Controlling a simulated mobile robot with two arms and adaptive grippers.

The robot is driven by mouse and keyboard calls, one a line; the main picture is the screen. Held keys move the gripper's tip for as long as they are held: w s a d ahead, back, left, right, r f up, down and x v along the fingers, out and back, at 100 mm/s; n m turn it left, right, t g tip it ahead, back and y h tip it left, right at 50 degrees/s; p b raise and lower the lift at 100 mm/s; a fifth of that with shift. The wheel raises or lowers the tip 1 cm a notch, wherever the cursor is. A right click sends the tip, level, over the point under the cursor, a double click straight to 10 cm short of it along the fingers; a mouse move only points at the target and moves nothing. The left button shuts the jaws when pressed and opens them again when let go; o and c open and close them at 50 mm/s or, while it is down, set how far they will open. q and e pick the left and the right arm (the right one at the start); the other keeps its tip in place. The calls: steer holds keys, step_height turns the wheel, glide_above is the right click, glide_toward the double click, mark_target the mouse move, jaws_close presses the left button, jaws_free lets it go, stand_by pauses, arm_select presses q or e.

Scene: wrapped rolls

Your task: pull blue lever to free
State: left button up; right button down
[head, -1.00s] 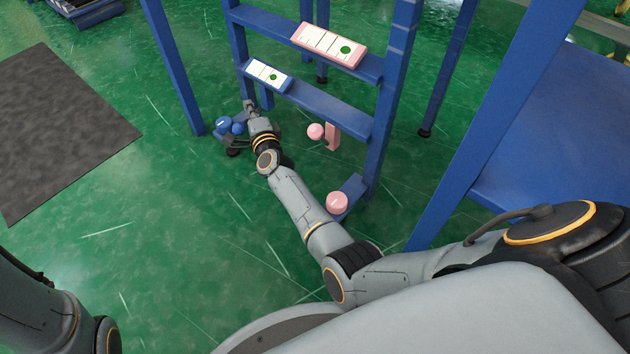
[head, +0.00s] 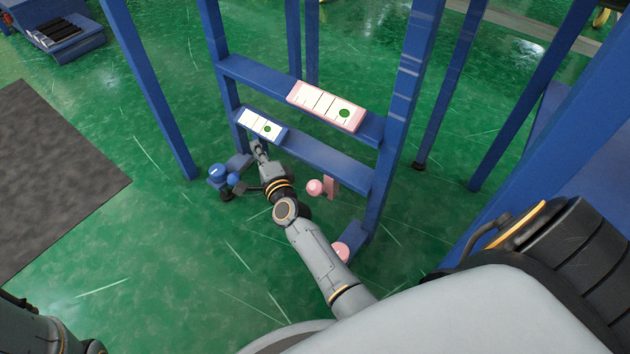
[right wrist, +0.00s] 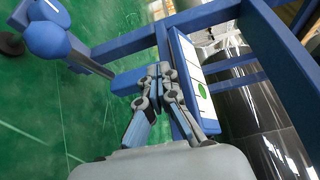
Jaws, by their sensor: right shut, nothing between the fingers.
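The blue lever, a ball knob (head: 234,180) on a short arm, sits low at the left post of the blue frame, beside a round blue knob (head: 216,172) with a white mark. In the right wrist view a blue ball and its rod (right wrist: 92,65) show at upper left. My right gripper (head: 257,148) is shut and empty, right of the lever and apart from it, just below the blue-edged label panel (head: 261,125). Its closed fingers (right wrist: 158,72) also show in the wrist view. My left gripper is out of view.
A pink ball lever (head: 315,187) and a pink round knob (head: 341,251) sit on the frame's right side. A pink-edged panel (head: 325,106) is on the upper rail (head: 250,73). Blue posts stand around. Green floor is clear left of the lever, up to a dark mat (head: 60,170).

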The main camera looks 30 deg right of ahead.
steer(key=s+a+n+g+y+p, duration=0.1)
steer(key=s+n+g+p, duration=0.4)
steer(key=s+p, duration=1.1)
steer(key=s+a+n+g+y+p, duration=0.2)
steer(key=s+n+g+p, duration=0.3)
steer(key=s+n+p, duration=0.5)
steer(key=s+a+p, duration=0.1)
steer(key=s+p, duration=0.5)
steer(key=p, duration=0.4)
steer(key=shift+s+a+f+n+y, duration=0.25)
steer(key=shift+s+f+n+y, duration=0.05)
steer(key=shift+s+f, duration=0.1)
